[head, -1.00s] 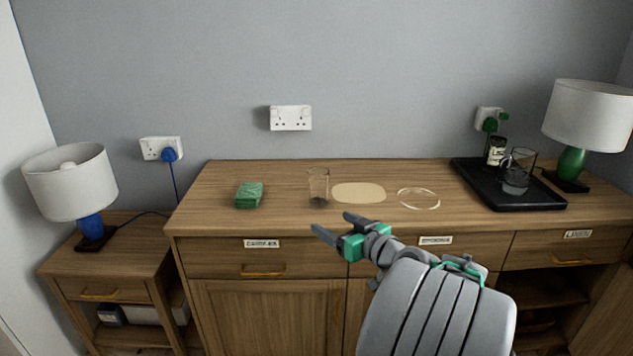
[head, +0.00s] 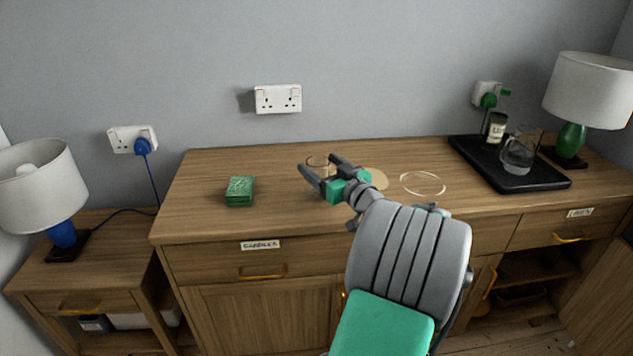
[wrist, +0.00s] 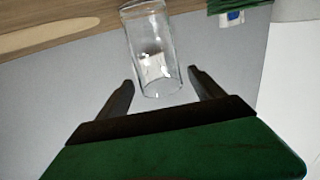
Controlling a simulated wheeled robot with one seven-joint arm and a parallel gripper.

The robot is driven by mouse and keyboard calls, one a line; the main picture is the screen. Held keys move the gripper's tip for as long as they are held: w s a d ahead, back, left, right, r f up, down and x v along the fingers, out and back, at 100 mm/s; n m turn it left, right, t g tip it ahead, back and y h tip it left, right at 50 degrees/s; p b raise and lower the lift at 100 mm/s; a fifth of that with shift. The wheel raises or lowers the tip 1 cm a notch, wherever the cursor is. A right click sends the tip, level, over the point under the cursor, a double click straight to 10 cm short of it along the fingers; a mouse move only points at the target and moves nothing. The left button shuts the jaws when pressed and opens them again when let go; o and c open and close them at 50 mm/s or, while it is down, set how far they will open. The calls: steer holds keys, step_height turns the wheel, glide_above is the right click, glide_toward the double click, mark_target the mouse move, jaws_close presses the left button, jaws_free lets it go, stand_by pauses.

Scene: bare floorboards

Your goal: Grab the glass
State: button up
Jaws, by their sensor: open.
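A clear empty glass (head: 318,160) stands on the wooden sideboard, mostly hidden behind my gripper in the head view. In the wrist view the glass (wrist: 151,45) shows whole, upside down in the picture, with its rim end between the fingertips. My gripper (head: 317,166) is open and in front of the glass. In the wrist view its two fingers (wrist: 160,78) flank the glass, with a visible gap on both sides. I see no contact.
A green block (head: 240,190) lies left of the glass. A pale oval mat (head: 379,180) and a thin clear ring (head: 423,183) lie to its right. A black tray (head: 490,172) farther right holds a glass mug (head: 518,156) and a jar (head: 496,128). Lamps stand at both sides.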

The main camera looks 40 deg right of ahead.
steer(key=shift+w, duration=0.75)
steer(key=shift+c, duration=0.3)
jaws_close()
steer(key=shift+r, duration=0.1)
